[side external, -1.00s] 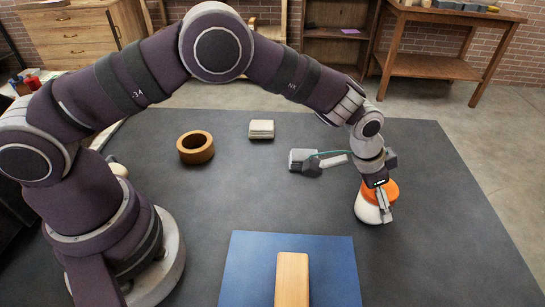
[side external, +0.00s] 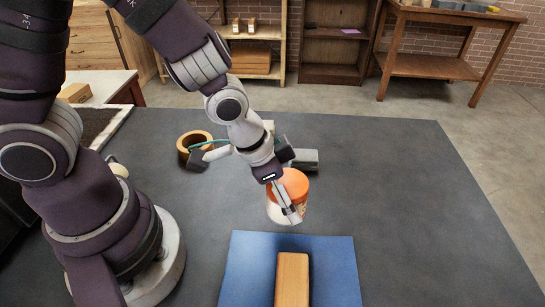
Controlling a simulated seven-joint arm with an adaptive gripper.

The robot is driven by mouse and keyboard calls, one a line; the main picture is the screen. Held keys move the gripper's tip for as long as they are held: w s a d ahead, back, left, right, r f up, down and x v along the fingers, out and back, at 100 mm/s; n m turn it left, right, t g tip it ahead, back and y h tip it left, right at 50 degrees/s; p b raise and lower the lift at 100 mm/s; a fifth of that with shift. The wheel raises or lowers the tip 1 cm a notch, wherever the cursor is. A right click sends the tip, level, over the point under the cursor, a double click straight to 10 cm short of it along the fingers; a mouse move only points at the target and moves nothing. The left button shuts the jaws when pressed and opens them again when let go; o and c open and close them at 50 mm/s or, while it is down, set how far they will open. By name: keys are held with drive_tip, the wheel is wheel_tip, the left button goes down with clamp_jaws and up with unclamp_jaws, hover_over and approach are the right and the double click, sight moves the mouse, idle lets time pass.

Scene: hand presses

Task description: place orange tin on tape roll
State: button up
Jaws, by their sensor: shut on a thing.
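The orange tin (side external: 296,182) has an orange top and a whitish lower part. My gripper (side external: 289,208) is shut on it, and its fingers cover part of the near side. The tin is near the middle of the picture, just behind the blue mat; its height above the table is hard to tell. The tape roll (side external: 184,150) is a brown ring lying flat on the dark table, left of and behind the tin, with its hole facing up.
A wooden block (side external: 292,280) lies on the blue mat (side external: 245,265) in front. A grey block (side external: 306,158) is behind the tin. The right side of the dark table (side external: 400,190) is clear.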

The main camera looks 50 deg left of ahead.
drive_tip(key=w+a+r+n+y, duration=0.1)
drive_tip(key=w+a+n+y, duration=0.1)
drive_tip(key=a+n, duration=0.35)
drive_tip(key=w+a+r+n+y, duration=0.1)
drive_tip(key=a+r+n, duration=0.1)
drive_tip(key=a, duration=0.6)
drive_tip(key=s+a+r+n+g+y, duration=0.1)
drive_tip(key=s+a+r+n, duration=0.1)
drive_tip(key=a+n, duration=0.35)
drive_tip(key=s+a+r+n+y, duration=0.1)
drive_tip(key=s+a+n+y, duration=0.15)
drive_tip(key=a, duration=0.55)
drive_tip(key=n, duration=0.1)
hover_over(192, 137)
drive_tip(key=d, duration=0.3)
drive_tip(key=shift+h, duration=0.25)
drive_tip(key=f, duration=0.7)
drive_tip(key=shift+s+a+f, duration=0.2)
drive_tip(key=shift+s+f, duration=0.05)
drive_tip(key=shift+s, duration=0.05)
drive_tip(key=o, duration=1.2)
drive_tip(key=shift+f, duration=0.1)
drive_tip(key=shift+o, duration=0.2)
